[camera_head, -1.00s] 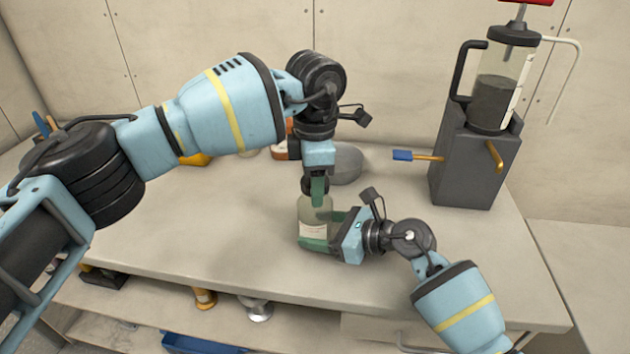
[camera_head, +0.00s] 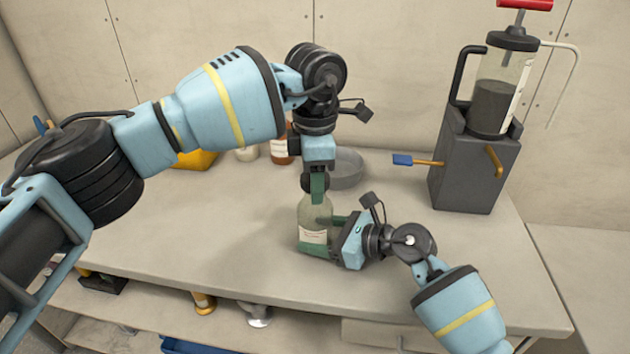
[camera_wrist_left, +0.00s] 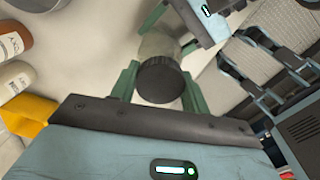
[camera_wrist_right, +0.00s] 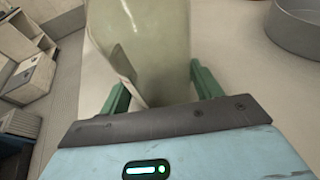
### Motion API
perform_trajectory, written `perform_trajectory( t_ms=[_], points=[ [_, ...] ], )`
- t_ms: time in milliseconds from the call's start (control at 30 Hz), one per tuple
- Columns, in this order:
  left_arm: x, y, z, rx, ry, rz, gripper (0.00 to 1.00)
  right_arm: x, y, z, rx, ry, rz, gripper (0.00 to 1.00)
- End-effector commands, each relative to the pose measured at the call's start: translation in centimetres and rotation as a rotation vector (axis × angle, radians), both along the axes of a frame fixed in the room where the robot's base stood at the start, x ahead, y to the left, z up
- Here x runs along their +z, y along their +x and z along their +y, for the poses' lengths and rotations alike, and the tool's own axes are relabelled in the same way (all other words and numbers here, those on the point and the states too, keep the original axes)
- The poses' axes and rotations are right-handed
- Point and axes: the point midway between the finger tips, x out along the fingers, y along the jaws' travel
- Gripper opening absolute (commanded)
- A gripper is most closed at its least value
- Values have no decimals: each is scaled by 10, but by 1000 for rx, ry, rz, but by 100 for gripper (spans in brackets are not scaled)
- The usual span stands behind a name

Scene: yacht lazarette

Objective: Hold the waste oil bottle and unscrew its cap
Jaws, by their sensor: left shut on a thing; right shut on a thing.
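The waste oil bottle (camera_head: 315,213) stands upright on the workbench, pale green and translucent with a white label. It also shows close up in the right wrist view (camera_wrist_right: 150,45). Its black ribbed cap (camera_wrist_left: 161,80) sits between the green fingers of my left gripper (camera_head: 317,187), which comes down from above and is shut on it. My left gripper mostly hides the cap in the head view. My right gripper (camera_head: 326,234) is shut around the lower bottle body from the right side. I cannot tell how far the cap is turned.
A grey round dish (camera_head: 347,170) stands just behind the bottle. Brown (camera_head: 279,150) and white (camera_head: 246,154) bottles and a yellow container (camera_head: 197,160) are at the back. A pump canister (camera_head: 500,90) sits on a dark stand (camera_head: 467,165) at right. The bench's front left is clear.

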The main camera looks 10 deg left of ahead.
Motion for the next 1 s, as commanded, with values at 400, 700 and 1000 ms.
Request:
perform_trajectory(
  t_ms=[400, 700, 1000],
  points=[
    [5, 0, 0, 0, 0, 0, 14, 0, 0, 0, 0, -1, 0, 23],
    [23, 0, 0, 0, -2, -2, 14, 0, 0, 0, 0, -1, 0, 23],
    [42, 0, -1, -1, -1, -1, 14, 0, 0, 0, 0, -1, 0, 23]
  ],
)
